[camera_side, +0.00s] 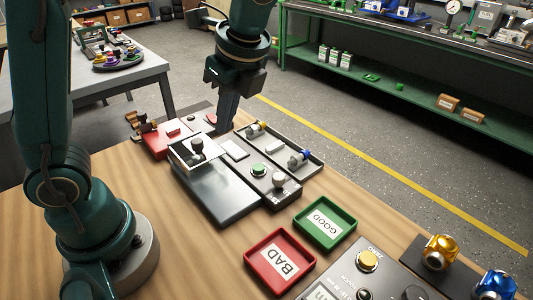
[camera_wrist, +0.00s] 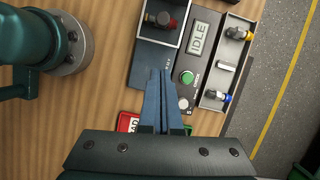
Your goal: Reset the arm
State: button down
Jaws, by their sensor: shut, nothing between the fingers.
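My gripper (camera_side: 224,128) points down over the far side of the dyno rig in the side view. In the wrist view its fingers (camera_wrist: 160,74) are together and empty, in front of the rig. The rig has a dark block (camera_side: 222,190), a light-edged bay with a dark knobbed part (camera_side: 197,147), a green button (camera_side: 258,170) and a pale knob (camera_side: 279,181). Its small screen (camera_wrist: 198,38) reads IDLE in the wrist view. How far my fingertips are above the rig is hard to tell.
A grey tray (camera_side: 316,165) holds a yellow-tipped part (camera_side: 254,131) and a blue-tipped part (camera_side: 299,158). A red BAD tray (camera_side: 253,243) and a green GOOD tray (camera_side: 350,214) look empty. Gold (camera_side: 440,250) and blue (camera_side: 497,284) parts stand at lower right.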

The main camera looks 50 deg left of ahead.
jog(key=s+r+n+t+h, duration=0.2)
jog(key=s+r+n+t, duration=0.15)
jog(key=s, duration=0.25)
jog(key=d+f+n+t, duration=0.1)
jog(key=n, duration=0.3)
jog(key=s+d+f+n+h, duration=0.1)
jog(key=n, duration=0.3)
jog(key=s+d+f+n+t+h, duration=0.1)
jog(key=f+n, duration=0.1)
jog(key=n, duration=0.2)
jog(key=shift+s+n+t, duration=0.15)
jog(key=shift+n+t, duration=0.2)
